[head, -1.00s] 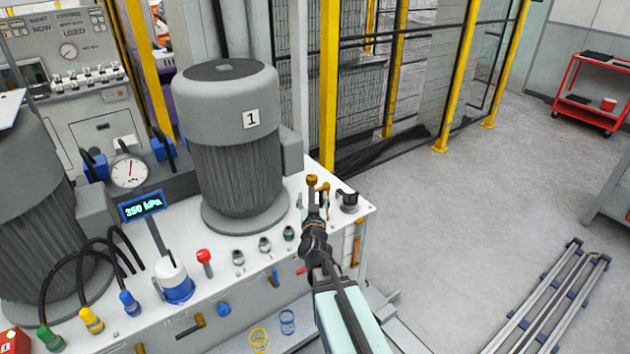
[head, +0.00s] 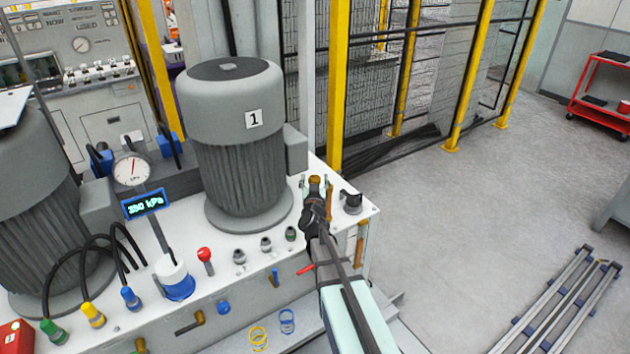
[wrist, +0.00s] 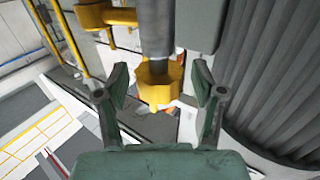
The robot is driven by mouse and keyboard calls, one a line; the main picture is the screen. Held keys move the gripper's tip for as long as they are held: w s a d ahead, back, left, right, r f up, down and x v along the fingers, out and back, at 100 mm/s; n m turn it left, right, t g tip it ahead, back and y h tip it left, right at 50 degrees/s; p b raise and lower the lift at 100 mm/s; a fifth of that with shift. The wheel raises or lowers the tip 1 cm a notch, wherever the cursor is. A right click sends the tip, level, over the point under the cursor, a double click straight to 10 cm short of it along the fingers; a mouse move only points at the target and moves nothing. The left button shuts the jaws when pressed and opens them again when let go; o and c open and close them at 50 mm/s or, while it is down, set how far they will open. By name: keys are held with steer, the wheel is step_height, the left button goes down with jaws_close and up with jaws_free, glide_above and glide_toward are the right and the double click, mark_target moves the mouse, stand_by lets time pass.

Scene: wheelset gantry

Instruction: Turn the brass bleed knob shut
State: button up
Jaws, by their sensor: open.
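The brass bleed knob (head: 315,183) stands at the right end of the white bench top, partly hidden by my gripper in the head view. In the wrist view the knob (wrist: 161,86) is a faceted yellow piece on a grey stem. My gripper (wrist: 160,76) is open, with one finger on each side of the knob and a visible gap to each. In the head view my gripper (head: 316,193) is right at the knob.
A grey motor marked 1 (head: 236,135) stands close left of the knob. A black knob (head: 351,201) is close on its right. A dial gauge (head: 132,169) and a display reading about 350 kPa (head: 144,204) are further left. Open floor lies to the right.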

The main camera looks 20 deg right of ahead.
steer(key=c, duration=1.2)
steer(key=shift+o, duration=0.2)
